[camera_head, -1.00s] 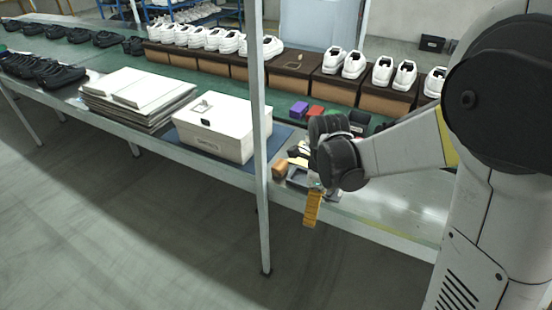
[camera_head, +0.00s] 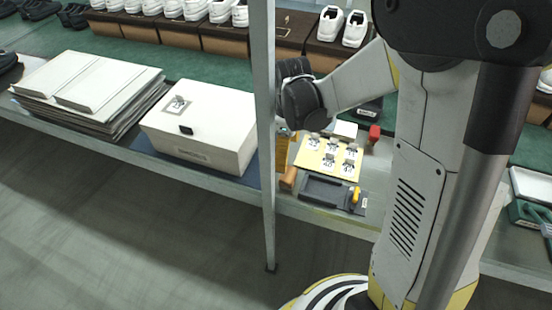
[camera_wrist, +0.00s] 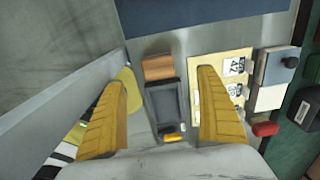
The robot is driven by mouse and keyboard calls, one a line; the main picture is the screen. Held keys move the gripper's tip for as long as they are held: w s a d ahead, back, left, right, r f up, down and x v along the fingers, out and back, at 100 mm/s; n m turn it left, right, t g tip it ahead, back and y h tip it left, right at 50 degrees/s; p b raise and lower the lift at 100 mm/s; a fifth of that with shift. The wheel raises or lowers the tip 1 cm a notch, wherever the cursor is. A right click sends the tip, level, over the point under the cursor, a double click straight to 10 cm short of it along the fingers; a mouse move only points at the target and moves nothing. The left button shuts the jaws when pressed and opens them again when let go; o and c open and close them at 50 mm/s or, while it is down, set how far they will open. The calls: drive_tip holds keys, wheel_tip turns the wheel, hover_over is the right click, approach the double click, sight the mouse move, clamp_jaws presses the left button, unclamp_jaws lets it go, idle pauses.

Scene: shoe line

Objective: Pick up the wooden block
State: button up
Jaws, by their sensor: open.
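The wooden block (camera_wrist: 158,67) is a small brown-orange block lying on the bench at the end of a dark grey tray (camera_wrist: 166,105) in the wrist view. The fingers look above the bench and apart from the block. In the head view the post hides much of my gripper.
A grey post (camera_head: 266,130) rises at the bench's front edge, close to my gripper. A yellow board (camera_head: 327,160) with labelled pieces lies beside the tray. A white box (camera_head: 203,128) stands left of the post. A red object (camera_head: 374,133) lies further back.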

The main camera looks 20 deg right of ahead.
sight(289, 174)
drive_tip(key=f+b, duration=0.1)
drive_tip(key=f, duration=0.2)
drive_tip(key=f+b, duration=0.1)
drive_tip(key=f, duration=0.1)
drive_tip(key=shift+s+f+b, duration=0.2)
drive_tip(key=shift+s+b, duration=0.05)
drive_tip(key=shift+b, duration=0.05)
drive_tip(key=f+b, duration=0.1)
drive_tip(key=f, duration=0.1)
drive_tip(key=f+b, duration=0.2)
drive_tip(key=f, duration=0.1)
drive_tip(key=shift+s+d+f, duration=0.2)
drive_tip(key=shift+r, duration=0.15)
drive_tip(key=c, duration=1.3)
